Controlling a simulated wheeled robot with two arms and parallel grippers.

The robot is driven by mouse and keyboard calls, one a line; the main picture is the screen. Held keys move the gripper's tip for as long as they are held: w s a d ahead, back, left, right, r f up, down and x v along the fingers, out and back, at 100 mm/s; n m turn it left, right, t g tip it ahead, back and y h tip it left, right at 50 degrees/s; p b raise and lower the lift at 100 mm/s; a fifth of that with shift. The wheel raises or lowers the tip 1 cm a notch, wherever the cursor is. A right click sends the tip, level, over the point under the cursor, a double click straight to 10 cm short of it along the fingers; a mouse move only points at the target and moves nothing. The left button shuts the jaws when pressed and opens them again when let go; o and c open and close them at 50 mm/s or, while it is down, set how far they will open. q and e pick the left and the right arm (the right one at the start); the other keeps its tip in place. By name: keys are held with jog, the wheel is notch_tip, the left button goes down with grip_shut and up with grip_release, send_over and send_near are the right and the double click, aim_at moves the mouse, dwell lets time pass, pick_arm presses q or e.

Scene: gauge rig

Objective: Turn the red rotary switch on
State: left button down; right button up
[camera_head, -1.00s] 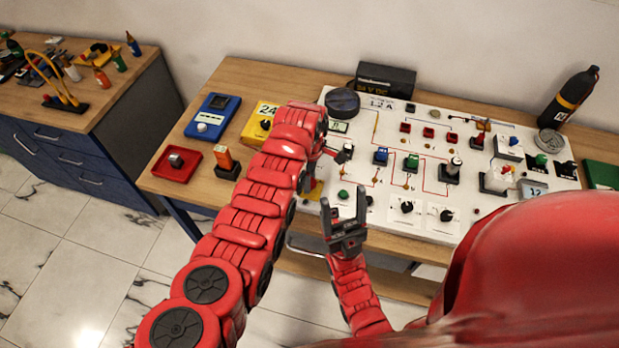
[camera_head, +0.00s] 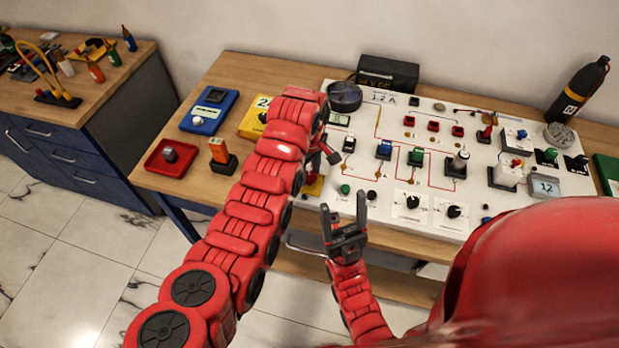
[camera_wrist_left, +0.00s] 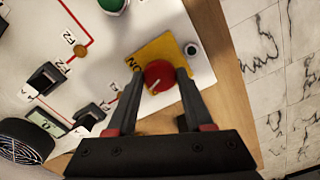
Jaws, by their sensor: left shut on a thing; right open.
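The red rotary switch (camera_wrist_left: 158,76) is a round red knob with a white line, on a yellow plate (camera_wrist_left: 160,48) marked "ON" at its left corner. In the left wrist view the white line points to the lower left. My left gripper (camera_wrist_left: 159,80) is shut on the knob, one finger on each side. In the head view my left gripper (camera_head: 320,166) is over the board's front left corner; the knob is hidden there and only part of the yellow plate (camera_head: 313,188) shows. My right gripper (camera_head: 342,222) is open and empty in front of the board.
The white board (camera_head: 387,215) carries several switches, including a green button (camera_head: 345,189) close to the left gripper. A red tray (camera_head: 165,160) and an orange-topped switch (camera_head: 221,157) stand on the table to the left. A black bottle (camera_head: 578,90) stands at the back right.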

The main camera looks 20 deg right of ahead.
pick_arm(q)
jog(key=m+b, duration=0.5)
jog(key=shift+f+m+b, duration=0.25)
jog(key=shift+m+b, duration=0.05)
jog(key=m+b, duration=0.2)
jog(key=m, duration=0.1)
jog(key=shift+b, duration=0.3)
jog(key=shift+r+m+b, duration=0.2)
jog(key=shift+m+b, duration=1)
jog(key=shift+m, duration=0.8)
jog(key=shift+c, duration=1.4)
grip_release()
